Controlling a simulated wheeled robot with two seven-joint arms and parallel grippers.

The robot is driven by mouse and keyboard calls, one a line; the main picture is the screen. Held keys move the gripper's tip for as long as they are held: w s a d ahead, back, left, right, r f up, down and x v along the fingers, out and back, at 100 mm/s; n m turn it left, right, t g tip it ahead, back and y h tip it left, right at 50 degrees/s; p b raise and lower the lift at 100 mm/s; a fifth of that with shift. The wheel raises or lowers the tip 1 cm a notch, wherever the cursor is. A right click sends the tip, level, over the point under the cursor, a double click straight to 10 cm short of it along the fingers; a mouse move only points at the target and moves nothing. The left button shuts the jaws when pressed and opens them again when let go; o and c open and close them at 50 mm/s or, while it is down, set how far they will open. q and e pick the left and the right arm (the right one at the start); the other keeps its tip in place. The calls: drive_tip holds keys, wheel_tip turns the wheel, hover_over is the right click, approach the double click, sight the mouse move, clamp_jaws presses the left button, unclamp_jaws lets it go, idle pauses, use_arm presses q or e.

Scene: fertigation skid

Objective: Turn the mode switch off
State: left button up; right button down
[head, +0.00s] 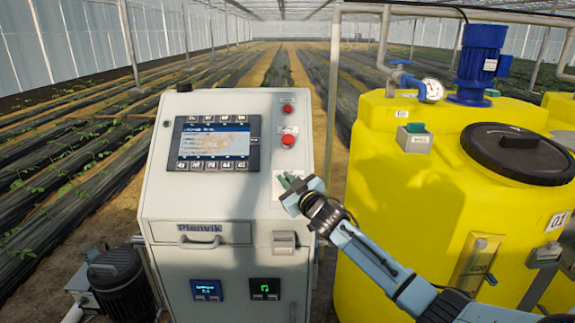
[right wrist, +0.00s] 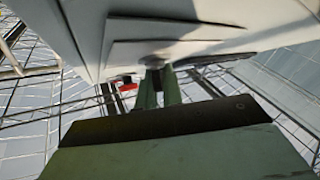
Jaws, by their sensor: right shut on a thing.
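The mode switch sits on the right side of the white control cabinet's sloped face, on a pale plate (head: 277,188). In the head view my right gripper (head: 288,182) covers the switch, so its pointer setting is hidden. In the right wrist view the switch's grey round base (right wrist: 153,61) shows at the tips of my green fingers. My right gripper (right wrist: 158,84) is shut on the switch's knob, with a dark part between the fingers. My left gripper is not in view.
The cabinet (head: 160,205) carries a lit screen (head: 214,141) and two red buttons, one of them the lower button (head: 288,140). A yellow tank (head: 385,190) with a black lid (head: 518,152) stands close to the right. A dark motor (head: 116,283) is at lower left.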

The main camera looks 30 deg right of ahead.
drive_tip(key=shift+n+g+y+p, duration=0.3)
drive_tip(key=shift+n+y+p, duration=0.8)
drive_tip(key=shift+n+p, duration=0.1)
drive_tip(key=c, duration=1.5)
unclamp_jaws()
drive_tip(key=shift+c, duration=0.2)
drive_tip(key=shift+s, duration=0.1)
drive_tip(key=s+d+b, duration=0.1)
drive_tip(key=s+b, duration=0.1)
drive_tip(key=s, duration=1.1)
drive_tip(key=shift+d, duration=0.15)
